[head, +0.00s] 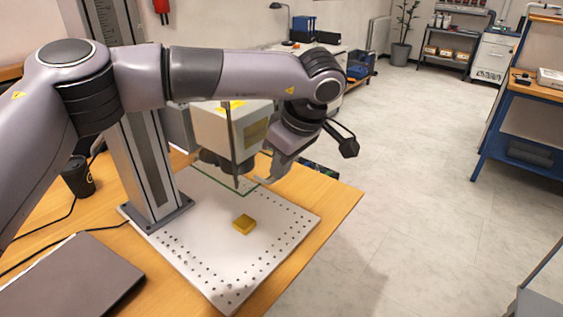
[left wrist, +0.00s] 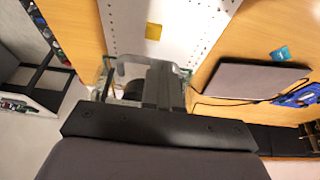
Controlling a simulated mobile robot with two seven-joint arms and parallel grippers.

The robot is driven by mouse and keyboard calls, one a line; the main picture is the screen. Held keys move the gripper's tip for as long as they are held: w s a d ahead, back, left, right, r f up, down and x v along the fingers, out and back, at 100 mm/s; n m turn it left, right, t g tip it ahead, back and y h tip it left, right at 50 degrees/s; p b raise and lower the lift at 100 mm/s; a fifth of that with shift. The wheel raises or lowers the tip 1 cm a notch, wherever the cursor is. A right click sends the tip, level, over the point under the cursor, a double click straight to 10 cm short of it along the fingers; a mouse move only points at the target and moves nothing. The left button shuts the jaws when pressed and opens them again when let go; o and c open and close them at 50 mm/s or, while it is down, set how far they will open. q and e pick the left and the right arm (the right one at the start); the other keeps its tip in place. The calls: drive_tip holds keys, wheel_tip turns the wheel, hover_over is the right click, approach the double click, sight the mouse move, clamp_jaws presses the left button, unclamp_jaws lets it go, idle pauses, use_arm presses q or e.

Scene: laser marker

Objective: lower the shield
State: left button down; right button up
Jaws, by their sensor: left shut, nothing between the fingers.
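The shield (head: 214,178) is a clear pane with a green edge below the marker head, above the perforated plate. It looks roughly level in the head view, though my arm and the marker head hide part of it. My left gripper (head: 262,181) is shut and empty at the shield's right side. In the left wrist view my left gripper (left wrist: 158,84) overlaps the clear shield (left wrist: 128,70). I cannot tell whether they touch. The laser marker head (head: 228,130) hangs from the column. A yellow block (head: 244,224) lies on the plate, also visible in the left wrist view (left wrist: 153,31). My right gripper is out of view.
The perforated plate (head: 225,275) lies on the wooden table (head: 340,205). A closed laptop (head: 75,278) and a black cup (head: 78,177) are at the left. A column (head: 150,165) stands on the plate's back left.

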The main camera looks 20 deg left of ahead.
use_arm(q)
wheel_tip(320, 180, down, 18)
drive_tip(key=b, duration=0.9)
drive_tip(key=shift+r, duration=0.15)
drive_tip(key=shift+f+b, duration=0.3)
drive_tip(key=shift+b, duration=0.1)
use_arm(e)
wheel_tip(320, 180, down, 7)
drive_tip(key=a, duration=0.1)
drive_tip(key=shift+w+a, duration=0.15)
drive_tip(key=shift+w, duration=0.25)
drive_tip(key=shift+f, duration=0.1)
